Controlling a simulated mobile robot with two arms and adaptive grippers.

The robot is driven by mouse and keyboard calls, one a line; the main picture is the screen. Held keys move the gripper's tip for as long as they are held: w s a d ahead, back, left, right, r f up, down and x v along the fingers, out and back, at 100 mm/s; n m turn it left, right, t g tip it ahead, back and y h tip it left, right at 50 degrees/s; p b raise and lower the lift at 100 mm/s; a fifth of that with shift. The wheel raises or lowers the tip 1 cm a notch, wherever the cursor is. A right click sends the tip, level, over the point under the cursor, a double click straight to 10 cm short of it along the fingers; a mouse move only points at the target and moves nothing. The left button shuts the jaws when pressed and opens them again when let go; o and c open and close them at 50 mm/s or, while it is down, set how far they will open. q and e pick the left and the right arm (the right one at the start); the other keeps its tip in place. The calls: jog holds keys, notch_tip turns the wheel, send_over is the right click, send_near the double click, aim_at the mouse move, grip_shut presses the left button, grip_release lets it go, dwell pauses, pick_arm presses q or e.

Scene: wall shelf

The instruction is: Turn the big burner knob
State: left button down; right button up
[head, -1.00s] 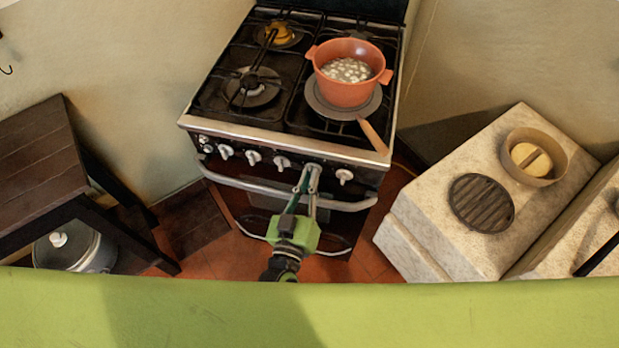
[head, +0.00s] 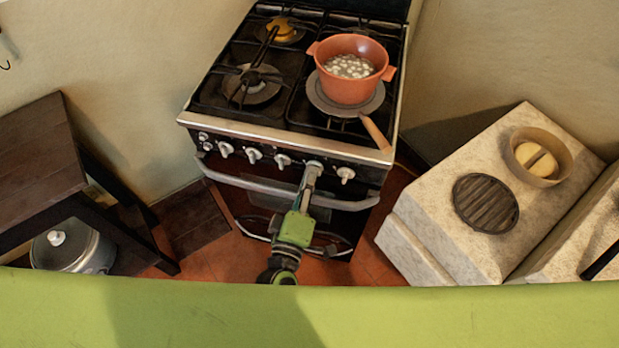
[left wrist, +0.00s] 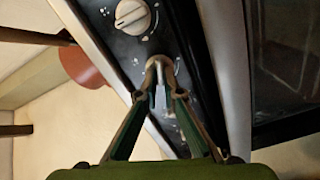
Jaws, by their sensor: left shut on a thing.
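The black stove (head: 325,150) has a row of white knobs along its front panel. My left gripper (head: 313,168) is at the second knob from the right and is shut on it; the gripper largely covers this knob in the head view. In the left wrist view, both fingertips (left wrist: 160,72) close on the pale grip of that knob (left wrist: 164,64). A neighbouring white knob (left wrist: 132,16) with dial marks is free above it. Another free knob (head: 345,174) is right of my gripper in the head view. My right gripper is not in view.
An orange pot (head: 350,72) with white contents stands on the front right burner, on a round plate with a wooden handle (head: 375,133). The oven's bar handle (head: 260,186) runs below the knobs. A stone counter (head: 425,205) stands right; a dark table (head: 38,150) stands left.

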pick_arm(q)
jog(key=shift+f+n+b, duration=0.1)
jog(key=shift+n+b, duration=0.2)
jog(key=shift+n, duration=0.8)
jog(key=c, duration=2.2)
grip_release()
jog(key=shift+s, duration=0.15)
jog(key=v, duration=1.1)
jog(key=shift+s+a, duration=0.2)
jog(key=shift+s, duration=0.2)
grip_shut()
